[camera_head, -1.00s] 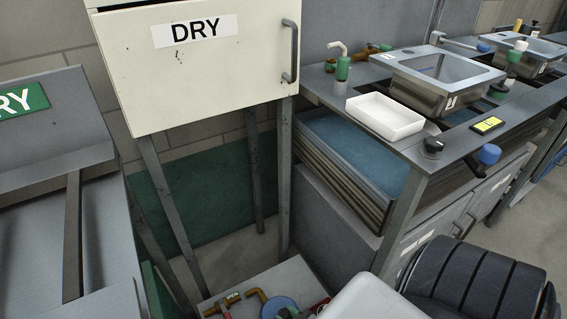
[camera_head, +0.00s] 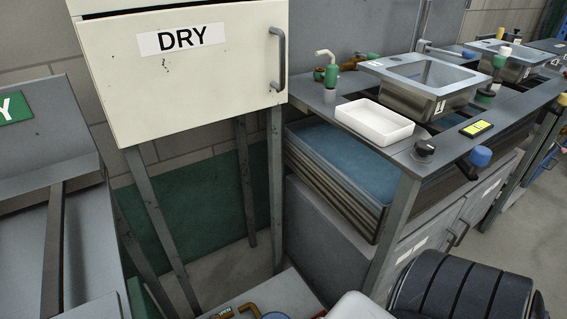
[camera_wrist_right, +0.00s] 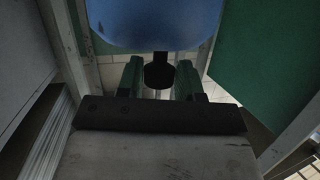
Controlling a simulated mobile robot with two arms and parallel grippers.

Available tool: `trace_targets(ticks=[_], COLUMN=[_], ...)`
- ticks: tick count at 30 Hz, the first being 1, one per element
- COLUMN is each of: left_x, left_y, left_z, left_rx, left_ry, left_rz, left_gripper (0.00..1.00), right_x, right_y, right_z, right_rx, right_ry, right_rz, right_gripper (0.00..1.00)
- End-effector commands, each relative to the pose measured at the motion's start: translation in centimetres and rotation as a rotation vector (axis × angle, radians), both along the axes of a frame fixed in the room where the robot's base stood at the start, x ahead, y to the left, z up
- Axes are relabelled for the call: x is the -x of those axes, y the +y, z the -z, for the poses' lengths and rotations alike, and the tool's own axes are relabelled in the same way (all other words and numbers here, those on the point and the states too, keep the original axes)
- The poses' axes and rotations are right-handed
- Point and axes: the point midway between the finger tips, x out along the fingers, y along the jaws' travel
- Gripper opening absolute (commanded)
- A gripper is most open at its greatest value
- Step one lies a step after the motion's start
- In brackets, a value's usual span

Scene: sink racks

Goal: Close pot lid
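In the right wrist view a large smooth blue thing (camera_wrist_right: 152,24) fills the top middle, cut off by the frame edge. I cannot tell whether it is the pot lid. A dark rounded knob-like piece (camera_wrist_right: 159,72) shows just below it. My right gripper (camera_wrist_right: 160,78) has its two green-grey fingers apart, one on each side of this knob. I cannot tell whether they touch it. No pot is recognisable in the head view. My left gripper is in neither view.
A white cabinet marked DRY (camera_head: 188,75) stands on legs at left. A metal counter (camera_head: 395,165) on the right carries a white tray (camera_head: 375,122) and a metal sink (camera_head: 425,85). Bare floor shows between the cabinet legs and counter. Pipe fittings (camera_head: 247,310) lie at the bottom edge.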

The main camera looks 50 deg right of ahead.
Motion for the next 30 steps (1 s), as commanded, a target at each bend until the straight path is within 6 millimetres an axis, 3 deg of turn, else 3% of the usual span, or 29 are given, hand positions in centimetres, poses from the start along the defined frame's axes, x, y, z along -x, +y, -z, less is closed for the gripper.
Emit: trace_targets(ticks=[1,4,14,20,24,30], left_x=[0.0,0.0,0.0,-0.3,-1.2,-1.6], left_y=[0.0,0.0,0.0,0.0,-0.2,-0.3], left_z=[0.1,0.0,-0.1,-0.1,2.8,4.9], left_rx=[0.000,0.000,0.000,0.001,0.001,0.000], left_ry=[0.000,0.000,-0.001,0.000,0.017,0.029], left_rz=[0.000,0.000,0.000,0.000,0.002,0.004], left_gripper=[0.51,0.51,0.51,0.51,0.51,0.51], right_x=[0.3,0.2,0.4,3.4,6.3,9.3], right_y=[0.2,0.1,0.0,-0.1,-0.2,-0.2], right_z=[0.3,0.2,-0.2,-1.0,-1.8,-2.5], right_rx=[-0.001,0.000,0.003,0.003,0.002,0.002], right_ry=[0.008,0.003,-0.004,0.000,0.001,0.000], right_rz=[-0.001,-0.001,-0.002,-0.002,-0.001,-0.001], right_gripper=[0.44,0.58,0.58,0.58,0.58,0.58])
